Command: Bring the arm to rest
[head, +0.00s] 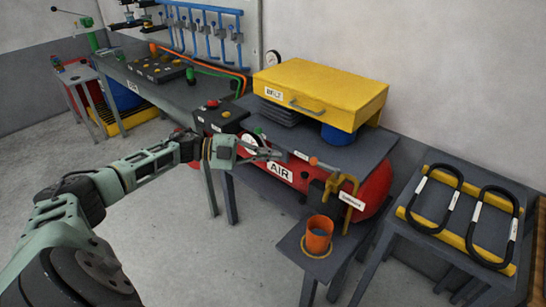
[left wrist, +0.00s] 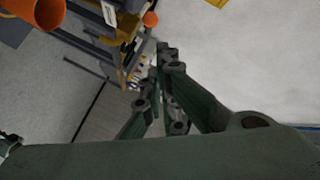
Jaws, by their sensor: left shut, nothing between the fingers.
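My left arm reaches in from the lower left of the head view. Its left gripper (head: 276,154) is stretched out in front of the red air tank (head: 374,188) and a dark grey table. The fingers are shut with nothing between them. In the left wrist view the closed fingers of the left gripper (left wrist: 165,52) point up the picture, with floor and grey furniture beyond. Whether the fingertips touch anything cannot be told from the head view. My right gripper is out of view.
An orange cup (head: 318,235) stands on a small grey stand right of the gripper. A yellow box (head: 320,88) sits behind on the table. Two black loops (head: 436,198) lie on yellow rails at the right. Grey floor (head: 190,250) is open below the arm.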

